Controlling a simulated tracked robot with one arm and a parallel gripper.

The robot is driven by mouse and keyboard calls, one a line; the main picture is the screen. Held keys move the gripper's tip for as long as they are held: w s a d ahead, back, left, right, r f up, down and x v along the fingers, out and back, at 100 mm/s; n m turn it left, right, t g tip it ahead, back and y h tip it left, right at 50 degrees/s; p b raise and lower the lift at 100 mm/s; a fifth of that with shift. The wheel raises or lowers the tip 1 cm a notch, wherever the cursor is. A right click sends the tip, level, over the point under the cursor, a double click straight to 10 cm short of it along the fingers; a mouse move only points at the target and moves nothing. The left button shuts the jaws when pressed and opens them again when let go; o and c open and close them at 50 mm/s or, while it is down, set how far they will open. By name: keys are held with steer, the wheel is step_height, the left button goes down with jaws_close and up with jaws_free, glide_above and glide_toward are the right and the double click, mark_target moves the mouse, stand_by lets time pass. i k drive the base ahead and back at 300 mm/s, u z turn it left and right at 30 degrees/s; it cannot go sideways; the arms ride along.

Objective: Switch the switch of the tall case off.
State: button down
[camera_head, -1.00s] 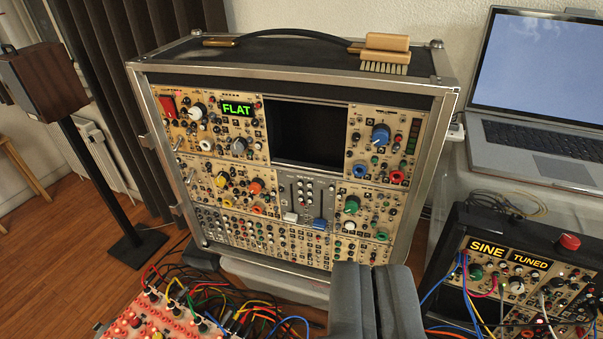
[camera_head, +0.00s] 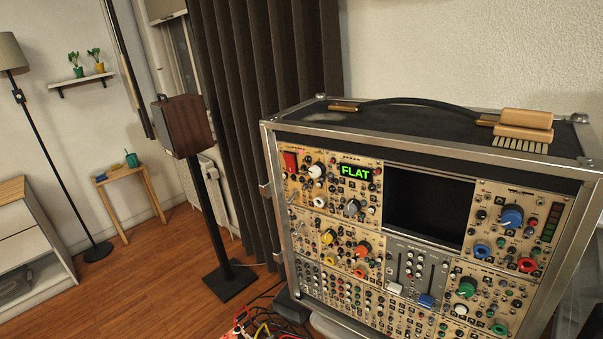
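The tall case (camera_head: 265,160) stands at the right of the view, with a silver metal frame, a black top and cream panels full of knobs. A red switch (camera_head: 290,161) sits at the upper left corner of its panels, beside a white knob (camera_head: 316,171). Which way the switch is set is too small to tell. A green "FLAT" display (camera_head: 355,172) is lit to the right of it. My gripper is not in view.
A wooden brush (camera_head: 525,124) and a black carry handle (camera_head: 430,104) are on top of the case. A speaker (camera_head: 182,127) on a black stand is left of it. Cables (camera_head: 262,325) lie at the bottom. Wooden floor (camera_head: 140,280) is open at the left.

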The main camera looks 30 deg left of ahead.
mark_target(291, 167)
steer(key=z, duration=0.35)
steer(key=k, duration=1.1)
steer(key=u, duration=0.4)
steer(key=i, duration=1.5)
